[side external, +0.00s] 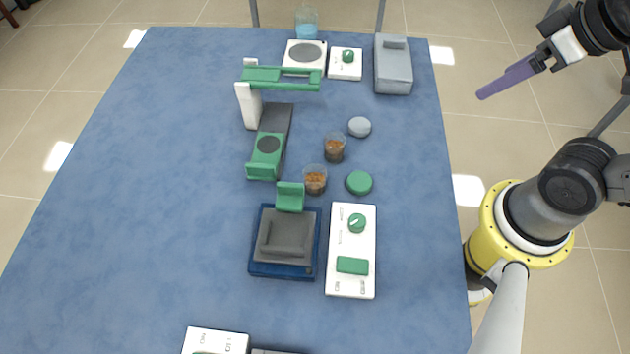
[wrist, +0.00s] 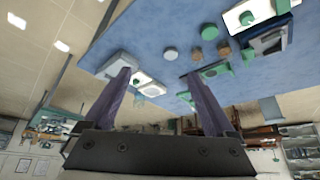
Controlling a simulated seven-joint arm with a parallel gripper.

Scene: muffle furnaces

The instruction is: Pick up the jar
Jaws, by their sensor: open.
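Two small clear jars with brown contents stand on the blue table, a farther jar (side external: 335,147) and a nearer jar (side external: 315,180). The frames do not tell which one the task means. In the wrist view the jars show small, one (wrist: 197,55) left of the other (wrist: 224,52). A grey round lid (side external: 360,127) and a green round lid (side external: 359,183) lie to their right. My gripper (side external: 482,95) is off the table's right edge, well away from the jars. In the wrist view its purple fingers (wrist: 158,73) are apart with nothing between them.
A green-and-white stand (side external: 249,105) rises left of the jars. A blue furnace (side external: 285,262) and white control box (side external: 351,278) are in front. A hotplate (side external: 304,68), beaker (side external: 307,24) and grey box (side external: 393,66) stand at the back. The table's left side is clear.

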